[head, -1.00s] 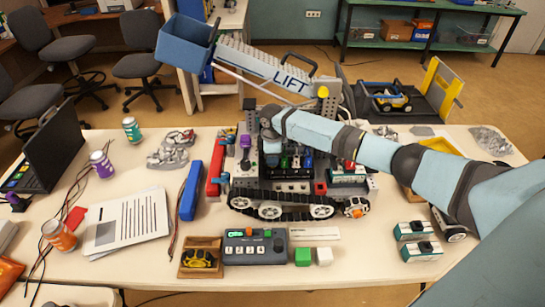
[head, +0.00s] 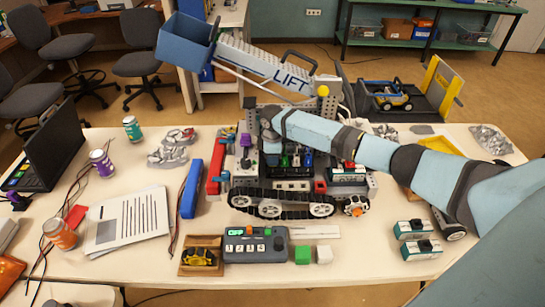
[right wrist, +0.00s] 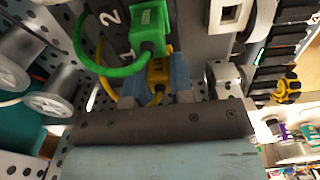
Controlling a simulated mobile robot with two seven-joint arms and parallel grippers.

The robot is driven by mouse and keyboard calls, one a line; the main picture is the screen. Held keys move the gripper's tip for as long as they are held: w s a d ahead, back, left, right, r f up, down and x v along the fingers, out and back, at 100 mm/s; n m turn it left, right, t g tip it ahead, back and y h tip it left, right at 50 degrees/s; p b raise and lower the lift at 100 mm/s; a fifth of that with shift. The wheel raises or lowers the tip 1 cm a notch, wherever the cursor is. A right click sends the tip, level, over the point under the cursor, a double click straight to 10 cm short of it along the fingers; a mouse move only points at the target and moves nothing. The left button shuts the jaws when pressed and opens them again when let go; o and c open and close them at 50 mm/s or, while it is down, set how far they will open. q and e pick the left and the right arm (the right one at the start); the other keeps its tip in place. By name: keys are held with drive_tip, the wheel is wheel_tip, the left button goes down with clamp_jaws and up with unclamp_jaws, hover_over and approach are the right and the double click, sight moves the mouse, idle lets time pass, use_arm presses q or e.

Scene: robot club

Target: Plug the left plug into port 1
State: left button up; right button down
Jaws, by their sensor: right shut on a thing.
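My right arm reaches in from the right in the head view, and its gripper (head: 269,140) is low over the deck of the tracked robot (head: 285,184). In the right wrist view the right gripper (right wrist: 160,80) has its blue fingers shut on a yellow plug (right wrist: 158,71) with a yellow cable. A green plug (right wrist: 148,27) with a green cable is just above it, beside a panel (right wrist: 112,40) marked 1 and 2. The yellow plug is near the mark 1; I cannot tell whether it is seated. The port opening is hidden. My left gripper is not in view.
The grey lift arm (head: 265,68) with a blue bucket (head: 184,42) rises behind. A control box (head: 256,246) stands in front of the tracks. A blue bar (head: 190,189) and papers (head: 127,221) lie to the left. A grey bracket (right wrist: 224,78) is close beside the right gripper.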

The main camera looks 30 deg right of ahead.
drive_tip(key=shift+s+f+p, duration=0.1)
drive_tip(key=shift+f+p, duration=0.05)
drive_tip(key=shift+p, duration=0.15)
idle(0.4)
drive_tip(key=c, duration=0.9)
unclamp_jaws()
drive_tip(key=shift+r+p, duration=0.85)
wheel_tip(320, 180, up, 2)
drive_tip(key=p, duration=0.2)
drive_tip(key=shift+r+p, duration=0.25)
drive_tip(key=shift+p, duration=0.1)
drive_tip(key=shift+r+p, duration=1)
drive_tip(key=shift+p, duration=0.05)
